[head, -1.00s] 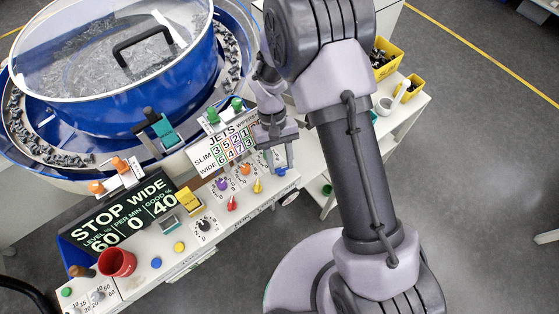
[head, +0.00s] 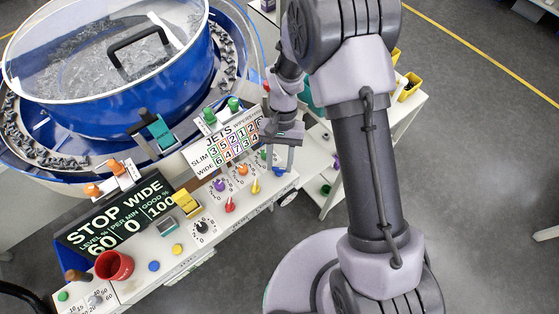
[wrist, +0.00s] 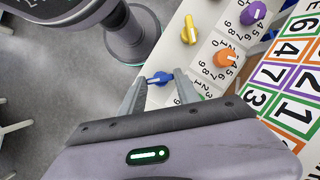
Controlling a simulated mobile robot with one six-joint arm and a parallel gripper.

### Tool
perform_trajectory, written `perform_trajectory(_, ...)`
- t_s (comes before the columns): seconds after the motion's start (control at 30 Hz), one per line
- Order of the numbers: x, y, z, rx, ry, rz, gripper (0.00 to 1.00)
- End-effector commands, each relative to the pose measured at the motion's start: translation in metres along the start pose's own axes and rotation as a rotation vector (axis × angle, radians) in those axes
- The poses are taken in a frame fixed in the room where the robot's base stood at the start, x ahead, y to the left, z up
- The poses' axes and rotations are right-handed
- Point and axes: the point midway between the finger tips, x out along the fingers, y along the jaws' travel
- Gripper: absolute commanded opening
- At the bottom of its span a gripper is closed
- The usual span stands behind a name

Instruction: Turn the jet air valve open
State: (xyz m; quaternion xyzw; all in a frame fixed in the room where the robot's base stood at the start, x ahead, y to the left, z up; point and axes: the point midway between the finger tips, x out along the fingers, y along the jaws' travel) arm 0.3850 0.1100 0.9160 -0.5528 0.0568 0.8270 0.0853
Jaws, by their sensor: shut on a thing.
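A small blue knob (wrist: 158,79) sits on the white console's edge. It also shows in the head view (head: 279,171), at the right end of a row of coloured knobs. My gripper (wrist: 154,82) has its two fingers on either side of the blue knob and is shut on it. In the head view my gripper (head: 278,167) points down over the console's right end. No label marks which knob is the jet air valve. Beside the blue knob are an orange knob (wrist: 227,58), a yellow knob (wrist: 189,30) and a purple knob (wrist: 253,13).
The JETS number board (head: 224,142) stands just behind the knobs. A blue bowl (head: 120,95) with a clear lid fills the back left. A red cup (head: 114,266) and a STOP WIDE display (head: 115,217) are at the left. Open floor lies to the right.

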Motion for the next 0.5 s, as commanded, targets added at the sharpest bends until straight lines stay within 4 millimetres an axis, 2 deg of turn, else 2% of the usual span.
perform_trajectory(0.3,-0.0002,-0.0001,0.0,0.003,0.0,-0.001,0.0)
perform_trajectory(0.33,-0.0002,-0.0001,0.0,0.003,0.0,-0.001,0.4)
perform_trajectory(0.43,-0.0001,0.0,0.0,0.002,0.0,-0.001,0.6)
perform_trajectory(0.5,-0.0001,0.0,0.0,0.002,0.0,-0.001,0.6)
